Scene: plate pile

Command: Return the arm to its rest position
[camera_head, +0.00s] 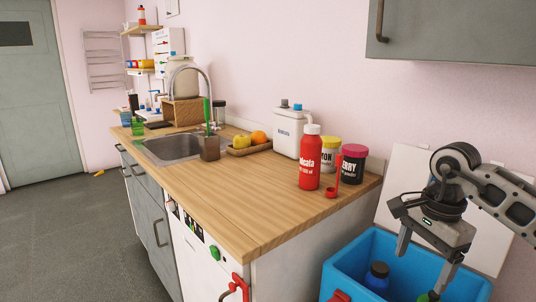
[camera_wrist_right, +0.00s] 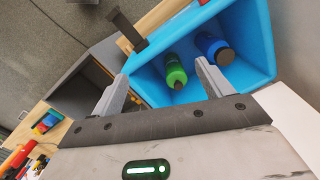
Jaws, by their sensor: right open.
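My right gripper (camera_head: 420,268) is open and empty. In the head view it hangs above the blue crate (camera_head: 338,272) at the lower right, with its fingers pointing down. In the right wrist view its two fingers (camera_wrist_right: 160,85) stand apart in front of the crate's opening. A blue bottle with a dark cap (camera_head: 376,277) lies or stands in the crate. A green bottle (camera_wrist_right: 174,71) is beside it in the right wrist view, where the blue bottle (camera_wrist_right: 215,47) also shows. Neither bottle is between the fingers. My left gripper is not in view.
A wooden counter (camera_head: 225,205) holds a red bottle (camera_head: 310,162), yellow-lidded and dark jars, a white canister (camera_head: 291,135), a fruit tray (camera_head: 250,148) and a sink (camera_head: 175,147). A grey wall cabinet (camera_head: 450,32) hangs above my right arm.

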